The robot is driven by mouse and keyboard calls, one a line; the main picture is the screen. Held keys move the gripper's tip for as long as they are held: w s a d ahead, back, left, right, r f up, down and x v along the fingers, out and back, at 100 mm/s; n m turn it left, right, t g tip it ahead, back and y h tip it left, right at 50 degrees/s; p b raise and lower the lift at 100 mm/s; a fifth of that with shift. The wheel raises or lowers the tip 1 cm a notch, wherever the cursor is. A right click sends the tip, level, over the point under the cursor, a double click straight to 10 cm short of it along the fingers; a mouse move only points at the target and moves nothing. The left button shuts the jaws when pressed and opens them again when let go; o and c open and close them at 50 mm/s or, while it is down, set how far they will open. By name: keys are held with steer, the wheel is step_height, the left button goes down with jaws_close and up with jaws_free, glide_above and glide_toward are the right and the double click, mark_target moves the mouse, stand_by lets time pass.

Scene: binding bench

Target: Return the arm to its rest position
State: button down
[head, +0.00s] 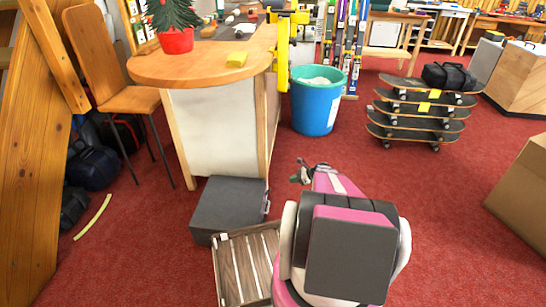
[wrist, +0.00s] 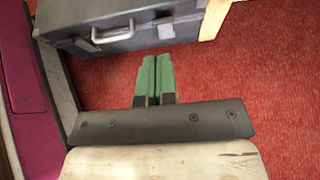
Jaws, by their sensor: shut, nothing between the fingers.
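My gripper (wrist: 154,80) shows in the wrist view with its two green fingers together and nothing between them. In the head view my gripper (head: 299,176) is small and partly hidden by my own pink and grey arm. It is above the red carpet (head: 340,160), to the right of a dark grey case (head: 228,205). The case (wrist: 130,25) also fills the top of the wrist view, with its handle facing my gripper. The fingers appear apart from the case.
A wooden crate (head: 246,260) stands beside my arm. A wooden counter (head: 200,64) with a potted tree (head: 176,40) is behind the case. A blue bin (head: 316,105), stacked skateboards (head: 420,112) and a cardboard box (head: 522,190) stand around. Carpet right of my arm is clear.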

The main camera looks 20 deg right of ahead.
steer(key=s+a+r+n+g+h, duration=0.1)
steer(key=s+a+r+n+h, duration=0.2)
steer(key=s+a+r+n, duration=0.4)
steer(key=s+a+r+n+g+h, duration=0.2)
steer(key=s+a+r+n+h, duration=0.2)
steer(key=s+a+r+n, duration=0.3)
steer(key=s+a+r+n+g+h, duration=0.1)
steer(key=s+a+r+n+h, duration=0.3)
steer(key=r, duration=1.1)
steer(key=s+a+n, duration=0.3)
steer(key=n, duration=0.1)
steer(key=shift+a+r+g, duration=0.25)
steer(key=shift+a+g, duration=0.05)
steer(key=shift+a, duration=0.1)
steer(key=shift+s, duration=0.1)
